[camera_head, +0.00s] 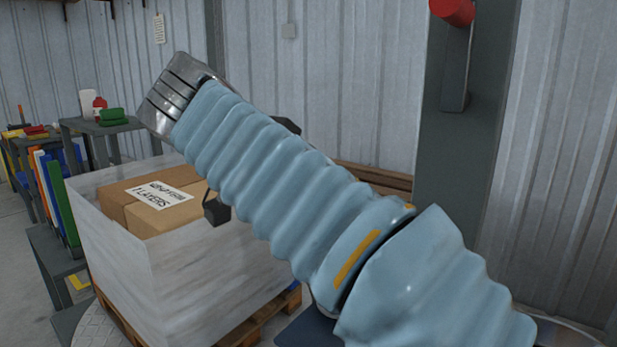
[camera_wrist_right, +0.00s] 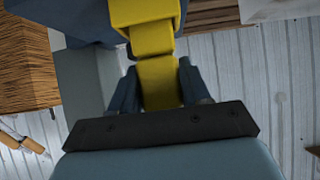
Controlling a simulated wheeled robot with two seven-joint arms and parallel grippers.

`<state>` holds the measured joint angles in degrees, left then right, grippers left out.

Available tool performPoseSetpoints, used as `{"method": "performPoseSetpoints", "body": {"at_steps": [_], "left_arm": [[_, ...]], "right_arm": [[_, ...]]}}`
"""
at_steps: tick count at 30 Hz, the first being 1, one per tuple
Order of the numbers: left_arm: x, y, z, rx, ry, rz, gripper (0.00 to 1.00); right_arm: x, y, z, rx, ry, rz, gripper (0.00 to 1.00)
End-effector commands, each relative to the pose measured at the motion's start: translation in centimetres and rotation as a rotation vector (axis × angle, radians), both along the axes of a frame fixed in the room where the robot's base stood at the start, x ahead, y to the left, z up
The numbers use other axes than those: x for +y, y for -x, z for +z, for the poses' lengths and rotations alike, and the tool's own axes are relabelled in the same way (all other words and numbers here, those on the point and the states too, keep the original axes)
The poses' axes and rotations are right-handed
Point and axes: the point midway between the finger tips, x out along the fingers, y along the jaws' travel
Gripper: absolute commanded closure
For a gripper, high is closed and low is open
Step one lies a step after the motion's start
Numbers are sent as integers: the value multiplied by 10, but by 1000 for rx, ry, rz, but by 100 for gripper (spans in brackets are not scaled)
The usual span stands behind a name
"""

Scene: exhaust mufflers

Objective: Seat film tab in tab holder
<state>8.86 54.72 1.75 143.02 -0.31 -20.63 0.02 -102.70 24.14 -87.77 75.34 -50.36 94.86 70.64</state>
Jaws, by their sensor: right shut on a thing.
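My right arm, in a light blue ribbed sleeve, crosses the head view from the lower right to a metal end at upper left. My right gripper (camera_wrist_right: 158,90) shows in the wrist view, with dark fingers shut on a yellow piece (camera_wrist_right: 157,80). I cannot tell whether this piece is the film tab. A wrapped pallet load (camera_head: 120,262) stands behind the arm in the head view, with pale film around its sides and brown cartons (camera_head: 158,214) on top. I cannot make out the film tab or the tab holder there. My left gripper is not in view.
A labelled sheet (camera_head: 160,195) lies on the cartons. A wooden pallet (camera_head: 262,322) is under the load. Side tables (camera_head: 118,127) with bottles and coloured items stand at left. A grey post (camera_head: 462,150) with a red-topped part (camera_head: 452,12) rises at right by the corrugated wall.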

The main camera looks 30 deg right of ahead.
Motion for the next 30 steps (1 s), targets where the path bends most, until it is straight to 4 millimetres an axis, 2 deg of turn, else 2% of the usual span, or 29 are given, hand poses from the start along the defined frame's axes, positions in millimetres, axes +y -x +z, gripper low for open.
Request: {"method": "performPoseSetpoints", "body": {"at_steps": [10, 11, 15, 23, 27, 30], "left_arm": [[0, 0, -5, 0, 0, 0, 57], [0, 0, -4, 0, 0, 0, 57], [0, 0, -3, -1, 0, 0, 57], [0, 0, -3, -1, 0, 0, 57], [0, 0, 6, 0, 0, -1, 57], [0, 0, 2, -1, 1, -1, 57]], "right_arm": [[0, 0, -3, 0, 0, 0, 84], [0, 0, -2, 0, 0, 0, 50], [0, 0, -1, 0, 0, 0, 29], [0, 0, -1, 0, 0, 0, 28], [0, 0, 6, 1, 0, 1, 28], [15, 6, 13, -4, 2, 1, 28]]}}
